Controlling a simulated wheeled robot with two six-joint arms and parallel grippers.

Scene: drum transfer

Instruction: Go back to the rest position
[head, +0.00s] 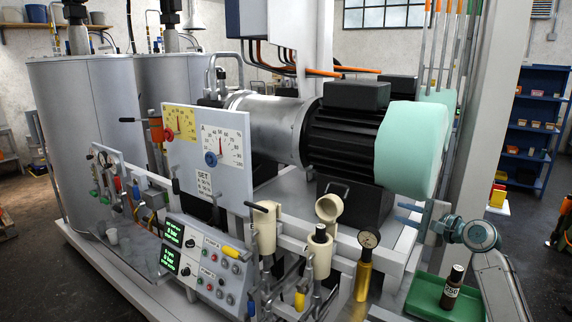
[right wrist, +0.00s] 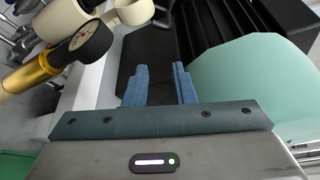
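My right gripper (head: 402,214) is at the right of the head view, its arm coming up from the lower right. Its blue fingers point left, towards the machine, below the pale green motor cover (head: 410,150). In the right wrist view the two fingers (right wrist: 160,82) stand apart with nothing between them, so it is open and empty. My left gripper and left arm do not show in either view.
A green tray (head: 412,300) holding a dark bottle (head: 452,288) lies below my right arm. A brass gauge (head: 367,252), cream pipe fittings (head: 264,227) and a control panel (head: 207,262) stand to the left. A blue shelf (head: 541,115) is behind.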

